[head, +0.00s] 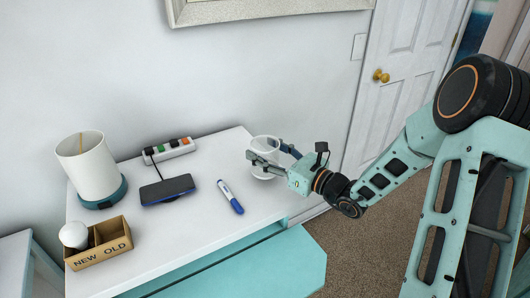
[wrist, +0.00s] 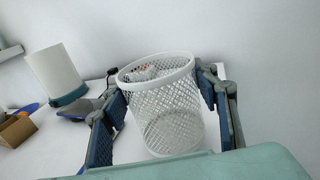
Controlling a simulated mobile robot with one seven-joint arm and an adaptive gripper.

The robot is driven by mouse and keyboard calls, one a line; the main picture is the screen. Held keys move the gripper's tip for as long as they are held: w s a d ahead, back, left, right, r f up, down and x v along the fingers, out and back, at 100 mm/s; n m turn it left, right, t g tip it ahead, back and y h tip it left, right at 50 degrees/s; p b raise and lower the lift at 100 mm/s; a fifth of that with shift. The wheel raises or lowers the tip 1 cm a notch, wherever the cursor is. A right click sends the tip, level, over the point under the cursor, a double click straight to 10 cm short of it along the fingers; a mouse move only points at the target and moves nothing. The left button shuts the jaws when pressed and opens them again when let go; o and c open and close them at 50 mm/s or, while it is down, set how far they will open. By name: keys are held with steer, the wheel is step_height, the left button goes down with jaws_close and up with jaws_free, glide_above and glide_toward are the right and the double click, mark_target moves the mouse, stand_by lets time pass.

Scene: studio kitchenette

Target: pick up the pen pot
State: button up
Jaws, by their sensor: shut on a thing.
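The pen pot (wrist: 165,95) is a white mesh cup, upright between my fingers in the wrist view. In the head view the pen pot (head: 263,145) is at the right end of the white desk, partly hidden by my gripper (head: 276,158). My gripper is shut on it, with one finger on each side; the wrist view shows both blue-padded fingers (wrist: 162,112) at its sides. I cannot tell whether the pot's base touches the desk. It looks empty, with the background showing through the mesh.
On the desk (head: 185,235) are a blue marker (head: 231,197), a phone on a stand (head: 167,189), a power strip (head: 168,149), a lamp (head: 90,168) and a cardboard box (head: 99,245) holding a white bulb (head: 74,235). A teal drawer (head: 255,270) stands open in front. The wall is close behind.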

steer(key=s+a+r+p, duration=0.2)
steer(key=s+r+p, duration=0.8)
steer(key=s, duration=0.1)
steer(key=shift+s+a, duration=0.3)
steer(key=shift+a, duration=0.1)
steer(key=s+p, duration=0.1)
steer(key=p, duration=0.5)
steer(key=shift+s+a+p, duration=0.25)
steer(key=shift+s+p, duration=0.15)
